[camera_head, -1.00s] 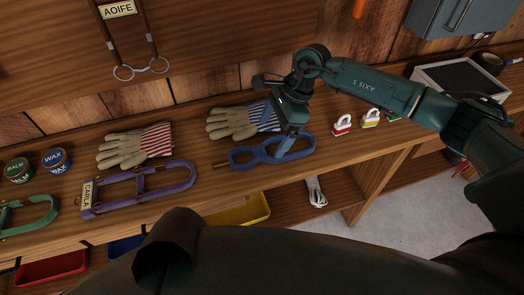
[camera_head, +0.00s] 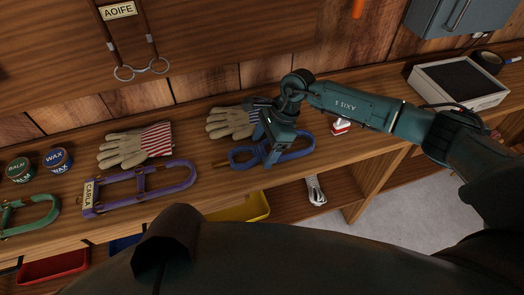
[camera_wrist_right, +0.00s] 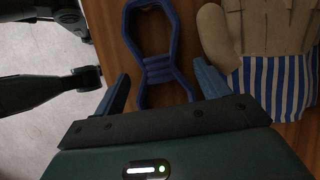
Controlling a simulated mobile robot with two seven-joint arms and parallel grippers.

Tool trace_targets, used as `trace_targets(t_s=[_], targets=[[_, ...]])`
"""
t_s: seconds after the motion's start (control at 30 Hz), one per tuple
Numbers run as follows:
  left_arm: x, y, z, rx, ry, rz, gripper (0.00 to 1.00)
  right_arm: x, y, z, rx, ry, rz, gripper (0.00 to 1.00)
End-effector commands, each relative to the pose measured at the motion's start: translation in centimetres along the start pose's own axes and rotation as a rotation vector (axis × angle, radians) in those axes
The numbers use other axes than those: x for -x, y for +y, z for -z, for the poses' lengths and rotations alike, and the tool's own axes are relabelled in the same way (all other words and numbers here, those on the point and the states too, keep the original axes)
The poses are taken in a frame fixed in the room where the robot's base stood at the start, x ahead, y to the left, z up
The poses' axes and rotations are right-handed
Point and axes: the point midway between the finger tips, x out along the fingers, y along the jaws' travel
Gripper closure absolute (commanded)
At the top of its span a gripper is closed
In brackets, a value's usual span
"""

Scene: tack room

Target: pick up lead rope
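The blue lead rope (camera_head: 243,156) lies on the wooden bench, wound in a figure-eight with a bound middle. A brownish end shows at its left. It also shows in the right wrist view (camera_wrist_right: 158,72), ahead of the fingers. My right gripper (camera_head: 270,152) is over the rope's middle in the head view and hides part of it. In the right wrist view my right gripper (camera_wrist_right: 162,72) is open, one finger on each side of the rope's bound middle, with nothing held. I cannot tell whether the fingertips touch the bench. My left gripper is not in view.
A pair of gloves with blue-striped cuffs (camera_wrist_right: 272,85) lies close beside the rope. A purple halter (camera_head: 150,190) and red-striped gloves (camera_head: 133,146) lie to the left. A padlock-like red and white item (camera_head: 340,126) is to the right.

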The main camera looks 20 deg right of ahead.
Motion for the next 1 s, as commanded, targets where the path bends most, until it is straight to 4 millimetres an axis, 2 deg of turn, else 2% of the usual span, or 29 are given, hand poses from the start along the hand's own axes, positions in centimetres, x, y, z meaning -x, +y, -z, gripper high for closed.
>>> trace_targets(t_s=[0.07,0.47,0.77,1.0], targets=[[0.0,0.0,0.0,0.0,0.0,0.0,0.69,0.0,0.0,0.0,0.0,0.0,0.0,0.33],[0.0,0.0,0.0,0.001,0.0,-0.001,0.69,0.1,0.0,0.0,0.0,0.0,0.0,0.65],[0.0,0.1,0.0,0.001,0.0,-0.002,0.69,0.7,-0.1,-0.3,0.002,-0.002,0.004,0.65],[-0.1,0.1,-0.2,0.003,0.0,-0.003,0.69,4.8,-0.2,-2.0,0.004,-0.002,0.007,0.65]])
